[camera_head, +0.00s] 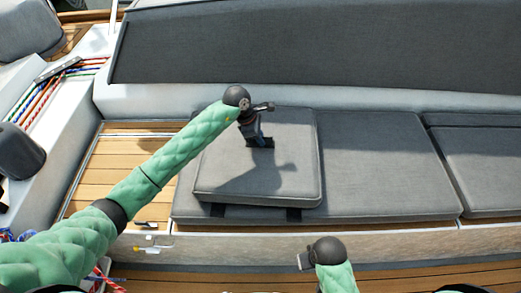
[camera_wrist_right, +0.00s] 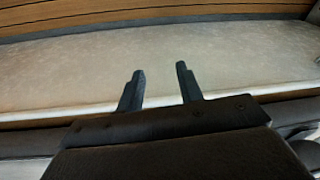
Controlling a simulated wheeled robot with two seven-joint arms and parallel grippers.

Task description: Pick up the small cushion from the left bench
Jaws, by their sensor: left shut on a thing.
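The small cushion (camera_head: 290,180) is a grey, roughly square pad over the left end of the long grey bench cushion (camera_head: 400,185) in the head view. Dark shadow and two dark strap-like patches show under its front edge; I cannot tell whether it is lifted clear. My left gripper (camera_head: 260,142) points down at the upper middle of the small cushion and is shut on it; the fingertips are hard to make out. My right gripper is open and empty in the right wrist view (camera_wrist_right: 160,78), over a pale surface. My right wrist shows low in the head view.
A grey backrest (camera_head: 320,45) rises behind the bench. Coloured ropes (camera_head: 45,85) and dark winch-like parts (camera_head: 20,145) lie at the left. Wooden slats (camera_head: 120,165) are bare left of the cushion. Another bench cushion (camera_head: 490,160) lies at the right.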

